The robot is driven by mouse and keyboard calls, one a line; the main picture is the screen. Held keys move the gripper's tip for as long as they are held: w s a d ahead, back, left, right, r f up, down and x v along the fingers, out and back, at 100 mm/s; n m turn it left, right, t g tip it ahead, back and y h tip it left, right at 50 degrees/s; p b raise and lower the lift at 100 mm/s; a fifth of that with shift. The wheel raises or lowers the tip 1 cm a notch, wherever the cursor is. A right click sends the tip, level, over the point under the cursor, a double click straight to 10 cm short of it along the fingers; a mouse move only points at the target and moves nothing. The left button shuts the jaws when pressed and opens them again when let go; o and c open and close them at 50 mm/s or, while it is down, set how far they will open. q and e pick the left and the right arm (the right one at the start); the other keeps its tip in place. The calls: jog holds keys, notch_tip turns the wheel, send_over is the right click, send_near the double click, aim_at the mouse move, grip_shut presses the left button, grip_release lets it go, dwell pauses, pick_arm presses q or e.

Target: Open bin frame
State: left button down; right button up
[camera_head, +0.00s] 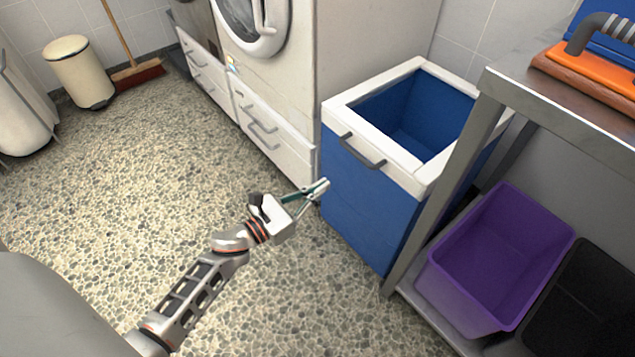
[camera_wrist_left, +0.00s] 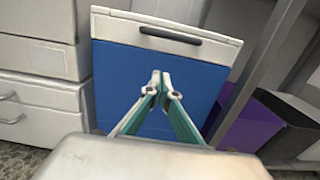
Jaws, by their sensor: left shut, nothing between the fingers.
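The bin is blue with a white frame (camera_head: 345,113) around its open top, and it stands on the floor between the washing machine and the metal table. A dark grey handle (camera_head: 362,153) sits on the front of the frame; it also shows near the top of the left wrist view (camera_wrist_left: 170,35). My left gripper (camera_head: 322,187) is shut and empty, in front of the bin's blue front panel (camera_wrist_left: 120,75) and below the handle. In the left wrist view its fingertips (camera_wrist_left: 160,82) meet against the panel's background; I cannot tell whether they touch it. My right gripper is not in view.
A washing machine (camera_head: 295,80) with drawers below stands left of the bin. The metal table (camera_head: 520,85) stands close on the right, with a purple tub (camera_head: 500,255) and a black tub (camera_head: 590,300) on its lower shelf.

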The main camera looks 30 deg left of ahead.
pick_arm(q)
jog(key=w+d+r+p, duration=0.1)
jog(key=w+d+r, duration=0.1)
jog(key=w+r, duration=0.2)
jog(key=x, duration=0.2)
jog(key=shift+w, duration=0.4)
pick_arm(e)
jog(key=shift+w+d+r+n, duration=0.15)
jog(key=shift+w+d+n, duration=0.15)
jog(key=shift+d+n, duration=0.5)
